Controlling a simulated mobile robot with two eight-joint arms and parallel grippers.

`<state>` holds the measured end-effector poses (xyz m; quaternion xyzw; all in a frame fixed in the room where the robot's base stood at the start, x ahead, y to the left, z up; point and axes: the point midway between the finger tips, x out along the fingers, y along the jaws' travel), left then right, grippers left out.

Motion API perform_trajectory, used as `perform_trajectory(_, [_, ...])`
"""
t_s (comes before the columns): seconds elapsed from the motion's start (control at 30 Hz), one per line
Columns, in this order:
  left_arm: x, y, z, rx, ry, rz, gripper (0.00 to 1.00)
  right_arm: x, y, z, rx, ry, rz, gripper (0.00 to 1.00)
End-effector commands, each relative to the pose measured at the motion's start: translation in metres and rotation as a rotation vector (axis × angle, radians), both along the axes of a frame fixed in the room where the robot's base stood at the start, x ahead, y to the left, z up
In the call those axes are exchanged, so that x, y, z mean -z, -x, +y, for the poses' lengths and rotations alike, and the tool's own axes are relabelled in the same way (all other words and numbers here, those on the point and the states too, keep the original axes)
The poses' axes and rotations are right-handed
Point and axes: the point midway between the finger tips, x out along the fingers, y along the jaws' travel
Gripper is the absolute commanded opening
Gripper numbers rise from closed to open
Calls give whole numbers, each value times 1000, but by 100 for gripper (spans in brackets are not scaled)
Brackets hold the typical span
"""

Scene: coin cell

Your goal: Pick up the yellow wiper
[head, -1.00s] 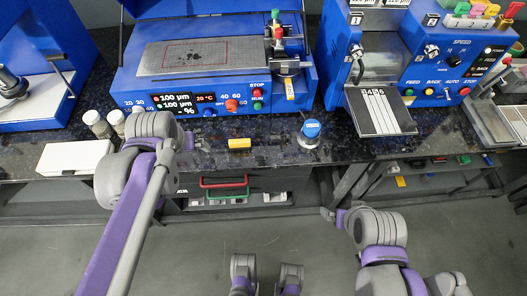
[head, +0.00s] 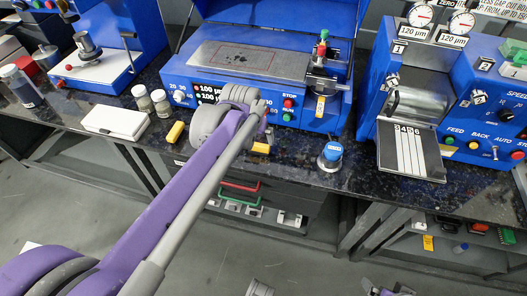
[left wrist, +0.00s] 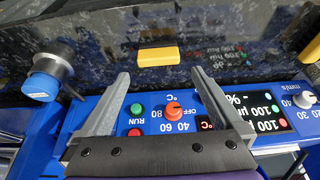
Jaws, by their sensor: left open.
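Two small yellow blocks lie on the dark speckled bench; I cannot tell for sure which is the wiper. One yellow block (head: 260,148) lies near the front edge, just beyond the end of my left arm. It shows in the left wrist view (left wrist: 158,56) ahead of the fingertips. The other yellow block (head: 175,131) lies farther left, beside the white box; a yellow edge shows at the right of the wrist view (left wrist: 314,48). My left gripper (left wrist: 162,78) is open and empty, apart from the centred block. Only a small part of my right arm's end shows at the bottom edge.
A blue-capped container (head: 331,153) stands right of the nearer block. A blue heated coater (head: 275,60) stands behind. A white box (head: 115,121) and two small jars (head: 160,102) are at left. A blue roller machine (head: 455,95) is at right.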

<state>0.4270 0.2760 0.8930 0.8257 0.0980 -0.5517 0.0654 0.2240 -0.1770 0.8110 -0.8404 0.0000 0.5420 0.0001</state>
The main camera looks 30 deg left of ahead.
Motion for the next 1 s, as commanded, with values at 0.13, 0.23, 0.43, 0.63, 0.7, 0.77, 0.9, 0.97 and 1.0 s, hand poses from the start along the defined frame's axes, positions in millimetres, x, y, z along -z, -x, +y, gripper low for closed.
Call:
perform_trajectory(0.13, [22,-9,2,1,0,0,100,6,0,0,0,0,2,100])
perform_trajectory(0.23, [29,-11,2,1,0,0,100,7,0,0,0,0,2,100])
perform_trajectory(0.43, [50,-18,2,1,0,0,100,13,0,0,0,0,4,100])
perform_trajectory(0.63, [75,-28,3,0,0,0,100,20,0,0,0,0,7,100])
perform_trajectory(0.7, [78,-29,4,0,0,-1,100,21,0,0,0,0,7,100])
perform_trajectory(0.77, [79,-29,4,0,0,-1,100,21,0,0,0,0,7,100])
perform_trajectory(0.9, [79,-29,4,0,0,-1,100,20,0,0,0,0,7,100])
perform_trajectory(0.97, [79,-29,4,0,0,-1,95,20,0,0,0,0,7,100])
perform_trajectory(1.0, [79,-29,4,0,0,-1,87,20,0,0,0,0,7,100])
